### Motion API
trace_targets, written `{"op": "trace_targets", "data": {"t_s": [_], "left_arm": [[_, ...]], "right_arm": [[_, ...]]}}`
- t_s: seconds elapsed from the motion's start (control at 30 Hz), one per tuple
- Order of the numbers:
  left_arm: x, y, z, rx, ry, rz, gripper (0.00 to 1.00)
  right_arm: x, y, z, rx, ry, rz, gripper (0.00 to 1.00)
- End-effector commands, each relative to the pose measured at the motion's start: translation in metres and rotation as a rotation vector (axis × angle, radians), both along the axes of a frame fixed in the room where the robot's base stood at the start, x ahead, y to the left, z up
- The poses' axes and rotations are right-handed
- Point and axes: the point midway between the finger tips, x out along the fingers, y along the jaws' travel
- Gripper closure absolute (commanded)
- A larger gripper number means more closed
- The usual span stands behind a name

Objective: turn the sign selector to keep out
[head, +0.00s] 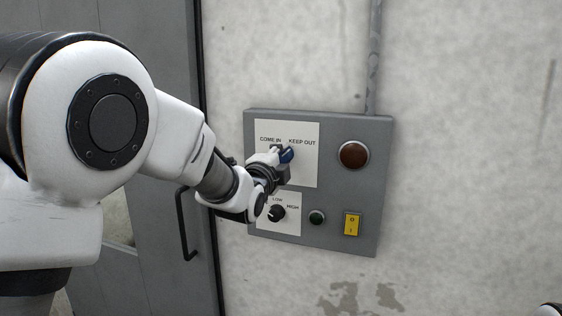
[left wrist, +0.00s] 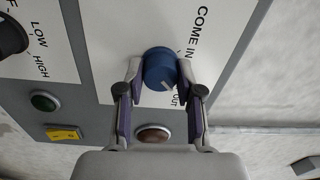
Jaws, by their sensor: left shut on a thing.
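The sign selector is a round blue knob (head: 287,156) on a white plate marked COME IN on the left and KEEP OUT on the right. It also shows in the left wrist view (left wrist: 160,68), where its pale pointer line slants toward the partly hidden KEEP OUT lettering. My left gripper (head: 279,157) is shut on the knob, with a finger on either side of it in the left wrist view (left wrist: 158,75). In the head view the gripper covers part of the knob. My right gripper is not in view.
The grey panel (head: 345,215) also bears a black LOW/HIGH knob (head: 278,213), a green button (head: 317,217), a yellow switch (head: 352,224) and a dark red lamp (head: 353,155). A grey door with a black handle (head: 184,225) stands left. The wall right of the panel is clear.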

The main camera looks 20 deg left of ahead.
Motion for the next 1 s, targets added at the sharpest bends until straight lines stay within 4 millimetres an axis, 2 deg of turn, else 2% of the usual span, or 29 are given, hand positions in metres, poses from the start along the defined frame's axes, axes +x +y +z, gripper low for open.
{"op": "trace_targets", "data": {"t_s": [0.43, 0.47, 0.5, 0.53, 0.87, 1.0], "left_arm": [[0.000, 0.000, 0.000, 0.014, 0.000, -0.001, 0.99], [0.000, 0.000, 0.000, 0.014, 0.000, -0.001, 0.61], [0.000, 0.000, 0.000, 0.014, 0.000, -0.001, 0.47], [0.000, 0.000, 0.000, 0.014, 0.000, -0.001, 0.39], [-0.002, 0.000, 0.000, 0.013, 0.000, -0.001, 0.39], [-0.019, 0.000, -0.001, 0.014, 0.000, -0.001, 0.39]], "right_arm": [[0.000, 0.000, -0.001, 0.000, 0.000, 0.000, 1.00], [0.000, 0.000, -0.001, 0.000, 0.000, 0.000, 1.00], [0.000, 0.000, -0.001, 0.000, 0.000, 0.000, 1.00], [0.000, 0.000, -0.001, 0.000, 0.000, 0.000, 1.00], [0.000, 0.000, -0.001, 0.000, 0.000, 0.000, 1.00], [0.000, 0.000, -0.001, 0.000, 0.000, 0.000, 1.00]]}}
